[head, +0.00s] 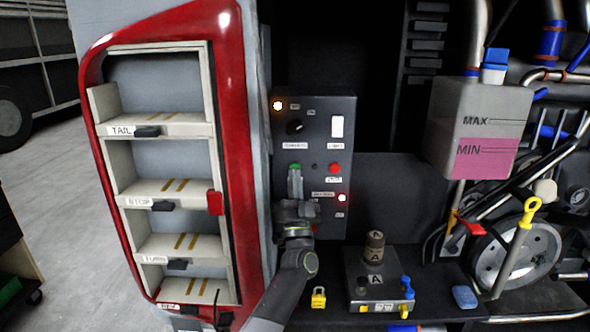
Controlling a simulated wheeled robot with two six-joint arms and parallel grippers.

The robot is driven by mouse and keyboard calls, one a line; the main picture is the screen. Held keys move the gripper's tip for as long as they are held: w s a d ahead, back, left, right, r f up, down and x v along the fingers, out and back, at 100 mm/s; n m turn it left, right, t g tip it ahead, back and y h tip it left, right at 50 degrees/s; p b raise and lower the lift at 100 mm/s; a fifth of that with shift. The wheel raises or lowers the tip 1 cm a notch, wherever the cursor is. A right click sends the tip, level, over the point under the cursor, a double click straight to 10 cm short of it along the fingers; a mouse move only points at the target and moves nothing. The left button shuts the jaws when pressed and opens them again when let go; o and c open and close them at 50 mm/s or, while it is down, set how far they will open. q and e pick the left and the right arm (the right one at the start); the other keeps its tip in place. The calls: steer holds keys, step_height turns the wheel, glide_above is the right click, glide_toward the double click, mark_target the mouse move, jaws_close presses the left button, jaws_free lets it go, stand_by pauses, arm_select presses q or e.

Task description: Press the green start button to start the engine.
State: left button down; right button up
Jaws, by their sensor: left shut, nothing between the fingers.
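The green start button (295,166) is on the dark control panel (315,122), left of a red button (334,168). My left gripper (295,172) is shut and empty. It points up, with its fingertips at the lower edge of the green button. I cannot tell whether they touch or press it. The gripper and its arm hide the lower left part of the panel. The right gripper is not in view.
A red-framed shelf unit (245,150) stands close on the left. On the right are a coolant tank (478,115) with pink fluid, a pulley, hoses and a yellow-handled dipstick (530,210). A yellow padlock (318,297) and a grey box (377,285) sit below the panel.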

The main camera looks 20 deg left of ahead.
arm_select(q)
steer(key=shift+w, duration=0.15)
stand_by(0.4)
steer(key=shift+w+a, duration=0.15)
steer(key=shift+w, duration=0.15)
steer(key=shift+w+a+b, duration=0.1)
steer(key=shift+w+b, duration=0.3)
steer(key=shift+w, duration=0.05)
stand_by(0.7)
stand_by(0.3)
steer(key=shift+s+d+p, duration=0.2)
steer(key=shift+s+p, duration=0.7)
steer(key=shift+p, duration=0.15)
